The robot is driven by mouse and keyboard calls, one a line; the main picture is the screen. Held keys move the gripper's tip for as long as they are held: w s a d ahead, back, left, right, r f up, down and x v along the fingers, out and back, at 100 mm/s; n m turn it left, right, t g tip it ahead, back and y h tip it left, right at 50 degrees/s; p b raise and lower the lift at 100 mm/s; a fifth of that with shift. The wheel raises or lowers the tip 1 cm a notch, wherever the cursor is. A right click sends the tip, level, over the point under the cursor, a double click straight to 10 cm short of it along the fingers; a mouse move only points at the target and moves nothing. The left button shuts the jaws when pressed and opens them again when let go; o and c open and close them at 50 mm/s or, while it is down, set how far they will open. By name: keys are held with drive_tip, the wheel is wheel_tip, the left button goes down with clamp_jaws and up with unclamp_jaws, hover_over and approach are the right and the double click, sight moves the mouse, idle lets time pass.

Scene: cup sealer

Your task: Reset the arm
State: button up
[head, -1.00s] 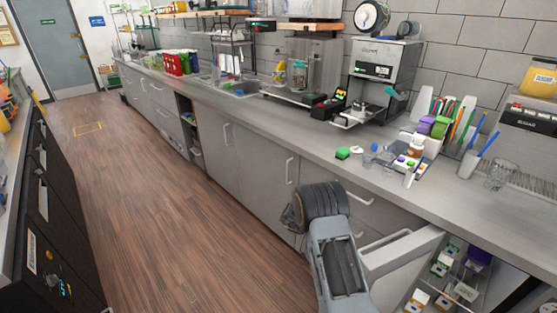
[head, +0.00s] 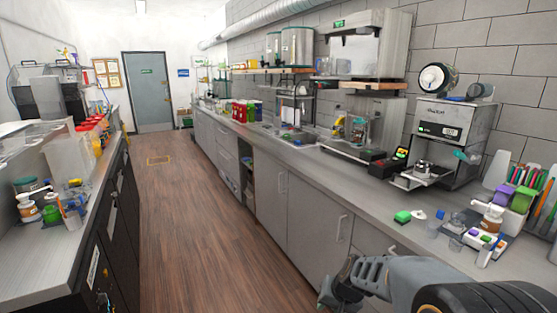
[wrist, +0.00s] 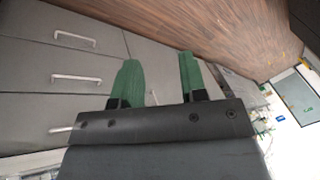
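My arm reaches in from the lower right of the head view, in front of the cabinet fronts below the right counter. My gripper (head: 338,291) is at its end, low over the aisle side of the cabinets. In the wrist view, the two green fingers of my gripper (wrist: 160,80) stand apart with nothing between them, so it is open and empty. Beyond the fingers, the wrist view shows grey drawer fronts with metal handles (wrist: 76,78) and the wooden floor (wrist: 215,28). The fingers appear clear of the drawer fronts.
The right counter (head: 375,190) carries a grey machine (head: 440,133), a green item (head: 402,216) and several small bottles and cups. A left counter (head: 40,262) holds more bottles. The wooden floor (head: 190,230) between them is clear up to the grey door (head: 147,90).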

drive_tip(key=s+d+r+n+h, duration=0.2)
drive_tip(key=s+r, duration=0.8)
drive_tip(key=s, duration=0.4)
drive_tip(key=shift+d+r+n+t+h, duration=0.3)
drive_tip(key=shift+d, duration=0.1)
drive_tip(key=shift+s+a, duration=0.1)
drive_tip(key=shift+a, duration=0.05)
